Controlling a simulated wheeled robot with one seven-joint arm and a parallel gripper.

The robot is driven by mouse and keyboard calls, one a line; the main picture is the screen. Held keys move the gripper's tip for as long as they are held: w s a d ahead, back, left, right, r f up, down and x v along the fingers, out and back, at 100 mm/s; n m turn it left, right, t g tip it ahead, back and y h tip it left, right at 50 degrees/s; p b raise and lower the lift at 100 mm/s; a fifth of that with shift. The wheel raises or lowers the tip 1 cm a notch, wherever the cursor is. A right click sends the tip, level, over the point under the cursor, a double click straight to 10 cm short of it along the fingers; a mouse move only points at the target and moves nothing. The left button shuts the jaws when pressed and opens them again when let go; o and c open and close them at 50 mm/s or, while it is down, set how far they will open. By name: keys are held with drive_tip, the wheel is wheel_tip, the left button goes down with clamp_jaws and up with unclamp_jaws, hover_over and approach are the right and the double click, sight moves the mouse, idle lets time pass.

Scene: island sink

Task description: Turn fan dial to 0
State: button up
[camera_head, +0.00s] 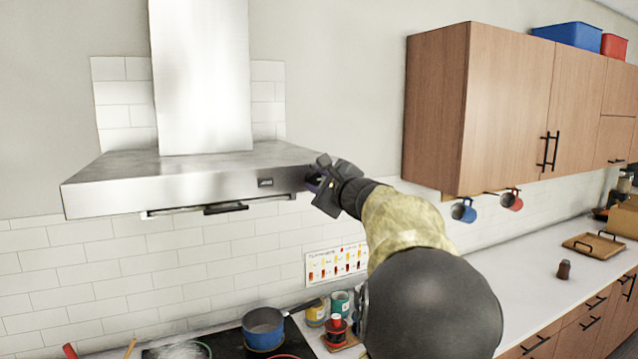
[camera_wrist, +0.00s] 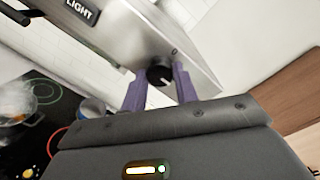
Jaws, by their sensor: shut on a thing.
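The fan dial is a round black knob (camera_wrist: 160,74) with a pale mark, on the front face of the steel range hood (camera_head: 190,188). My gripper (camera_head: 316,178) is at the right end of the hood's front. In the wrist view, its two purple fingers (camera_wrist: 159,88) stand on either side of the dial and are shut on it. In the head view my gripper hides the dial. The mark on the dial points down and right in the wrist view. I cannot read any numbers around it.
A block labelled LIGHT (camera_wrist: 82,10) is on the hood's front, left of the dial. A wooden wall cupboard (camera_head: 500,105) hangs to the right, with mugs below it. A blue pot (camera_head: 264,328) stands on the black hob under the hood.

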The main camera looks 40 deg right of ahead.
drive_tip(key=shift+f+n+b, duration=0.15)
drive_tip(key=shift+n+b, duration=0.25)
drive_tip(key=shift+b, duration=0.1)
drive_tip(key=n+b, duration=0.3)
drive_tip(key=b, duration=0.1)
drive_tip(key=shift+f+b, duration=0.15)
drive_tip(key=shift+b, duration=0.2)
drive_tip(key=n+b, duration=0.4)
drive_tip(key=shift+n+g, duration=0.4)
drive_tip(key=n+b, duration=0.3)
drive_tip(key=n, duration=0.1)
drive_tip(key=shift+b, duration=0.4)
drive_tip(key=n+b, duration=0.1)
drive_tip(key=n, duration=0.1)
drive_tip(key=n+b, duration=0.1)
drive_tip(key=n, duration=0.1)
drive_tip(key=shift+r+n+h, duration=0.2)
drive_tip(key=shift+n+h, duration=0.1)
drive_tip(key=o, duration=1)
drive_tip(key=shift+c, duration=0.2)
drive_tip(key=shift+r, duration=0.1)
drive_tip(key=shift+s+a, duration=0.1)
